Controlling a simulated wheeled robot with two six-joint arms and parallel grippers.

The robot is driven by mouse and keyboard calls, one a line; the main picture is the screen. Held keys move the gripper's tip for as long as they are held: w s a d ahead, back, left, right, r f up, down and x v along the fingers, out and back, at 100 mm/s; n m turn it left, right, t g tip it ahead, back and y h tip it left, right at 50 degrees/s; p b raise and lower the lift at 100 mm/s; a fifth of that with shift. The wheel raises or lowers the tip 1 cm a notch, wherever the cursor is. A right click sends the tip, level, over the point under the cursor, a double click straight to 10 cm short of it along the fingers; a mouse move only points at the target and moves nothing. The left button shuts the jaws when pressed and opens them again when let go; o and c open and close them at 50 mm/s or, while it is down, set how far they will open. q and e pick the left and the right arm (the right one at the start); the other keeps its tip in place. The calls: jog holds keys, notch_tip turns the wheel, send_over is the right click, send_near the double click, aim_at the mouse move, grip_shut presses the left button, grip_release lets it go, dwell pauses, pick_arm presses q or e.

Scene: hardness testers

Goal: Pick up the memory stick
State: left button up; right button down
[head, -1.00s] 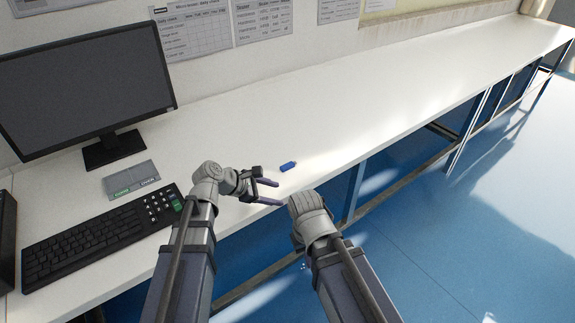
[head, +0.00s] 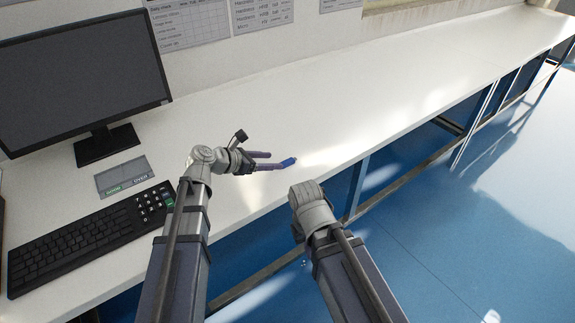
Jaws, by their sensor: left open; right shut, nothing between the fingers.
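The memory stick is a small blue block (head: 289,161) lying on the white bench near its front edge. My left gripper (head: 276,160) is open. Its two purple fingers point right, with the lower fingertip right at the stick's left end. I cannot tell whether it touches the stick or only overlaps it in the view. My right gripper (head: 307,192) is below and right of the stick, by the bench's front edge. It is shut and empty, with its fingers mostly hidden behind the wrist.
A monitor (head: 80,75) stands at the back left of the bench. A black keyboard (head: 80,240) and a grey card (head: 122,177) lie left of my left arm. The white bench (head: 400,100) is clear to the right. Blue floor (head: 470,220) lies beyond its edge.

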aim_at(286, 162)
pick_arm(q)
jog(key=shift+b+x, duration=1.25)
jog(key=shift+x, duration=1.4)
jog(key=shift+s+d, duration=0.1)
jog(key=shift+s, duration=0.05)
grip_shut()
